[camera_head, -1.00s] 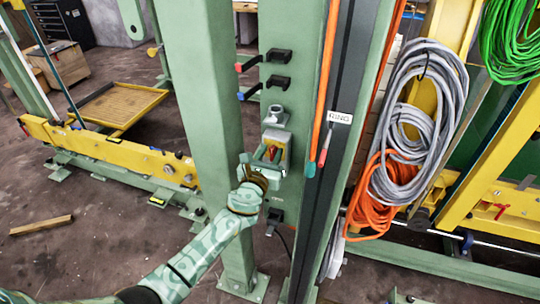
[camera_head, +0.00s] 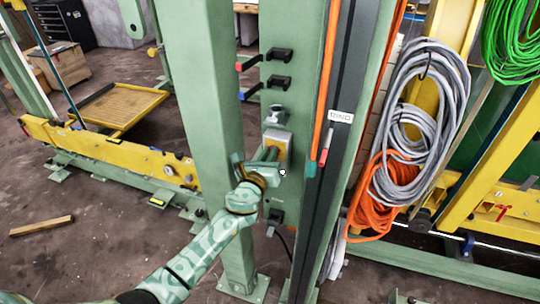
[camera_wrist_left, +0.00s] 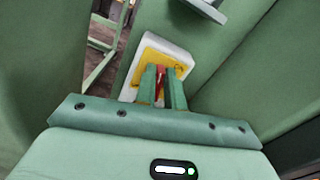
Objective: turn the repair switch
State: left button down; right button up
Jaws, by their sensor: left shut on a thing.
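The repair switch is a grey box with a yellow face (camera_head: 283,149), fixed to the green post. In the left wrist view its yellow plate (camera_wrist_left: 147,52) sits on a white housing, with a red handle (camera_wrist_left: 161,72) in the middle. My left gripper (camera_head: 270,155) is at the switch. In the left wrist view its two green fingers (camera_wrist_left: 162,80) are on either side of the red handle and shut on it. The handle is mostly hidden by the fingers. My right gripper is not in view.
Black hooks (camera_head: 279,82) and a grey fitting (camera_head: 276,115) stick out of the post above the switch. A black socket with a cable (camera_head: 274,218) is below. A thick green column (camera_head: 207,110) stands close to the left. Orange and grey cable coils (camera_head: 425,120) hang to the right.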

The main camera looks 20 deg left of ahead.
pick_arm(q)
jog(key=shift+a+f+n+b, duration=0.25)
jog(key=shift+f+n+b, duration=0.1)
jog(key=shift+n, duration=2.2)
jog(key=shift+a+f+n+b, duration=0.2)
jog(key=shift+f+n+b, duration=0.15)
jog(key=shift+n, duration=2.15)
jog(key=shift+a+f+n+b, duration=0.3)
jog(key=shift+n+b, duration=0.1)
jog(key=shift+n, duration=2.15)
jog(key=c, duration=1.5)
grip_release()
jog(key=s, duration=0.5)
jog(key=s+p, duration=0.1)
jog(key=s, duration=1)
jog(key=shift+s+a, duration=0.15)
jog(key=shift+a, duration=0.1)
